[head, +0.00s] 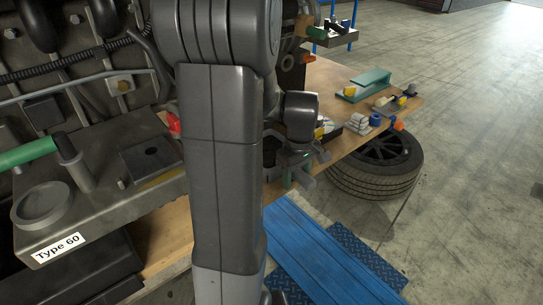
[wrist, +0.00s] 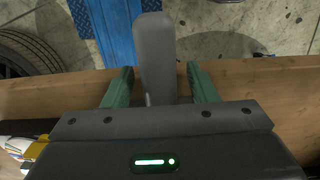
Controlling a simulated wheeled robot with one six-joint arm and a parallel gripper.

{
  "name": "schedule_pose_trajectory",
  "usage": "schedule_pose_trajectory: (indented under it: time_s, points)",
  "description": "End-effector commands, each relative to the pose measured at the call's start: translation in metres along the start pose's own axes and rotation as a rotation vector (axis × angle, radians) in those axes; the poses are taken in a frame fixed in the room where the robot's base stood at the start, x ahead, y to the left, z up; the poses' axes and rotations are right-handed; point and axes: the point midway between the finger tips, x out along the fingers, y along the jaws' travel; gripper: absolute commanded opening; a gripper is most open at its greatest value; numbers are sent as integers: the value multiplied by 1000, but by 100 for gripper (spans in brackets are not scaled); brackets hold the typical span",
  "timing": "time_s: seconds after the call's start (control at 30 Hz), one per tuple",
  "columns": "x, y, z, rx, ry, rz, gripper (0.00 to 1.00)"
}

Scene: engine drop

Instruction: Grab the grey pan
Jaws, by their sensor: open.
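A smooth grey bar with a rounded end (wrist: 154,45), which looks like the grey pan's handle, sticks out past the table edge in the wrist view. The rest of the pan is hidden behind my gripper's body. My gripper (wrist: 160,82) has its two green fingers apart, one on each side of the grey bar, with a gap visible on both sides. In the head view my gripper (head: 297,166) is low at the edge of the wooden table, partly covered by my arm. I cannot make out the pan clearly there.
The wooden table (head: 343,139) holds several small items, a blue roll (head: 376,120) and a green plate (head: 371,78). A tyre (head: 375,170) and a blue ramp (head: 315,255) are on the floor. A large engine block (head: 100,70) is at left.

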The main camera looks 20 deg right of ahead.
Motion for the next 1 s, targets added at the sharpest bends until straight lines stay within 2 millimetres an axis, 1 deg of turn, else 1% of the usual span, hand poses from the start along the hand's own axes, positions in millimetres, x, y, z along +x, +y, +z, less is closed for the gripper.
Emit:
schedule_pose_trajectory:
  time_s: [0.17,0.2,0.27,0.4,0.47,0.8,0.87,1.0]
  points:
    - [0,0,0,0,0,0,53]
    - [0,0,0,0,0,0,51]
    - [0,0,0,0,0,0,39]
    - [0,0,0,0,0,0,12]
    - [0,0,0,0,0,0,0]
    - [-3,0,0,0,2,2,0]
    - [-6,0,0,0,2,2,0]
    - [-20,0,0,0,3,3,0]
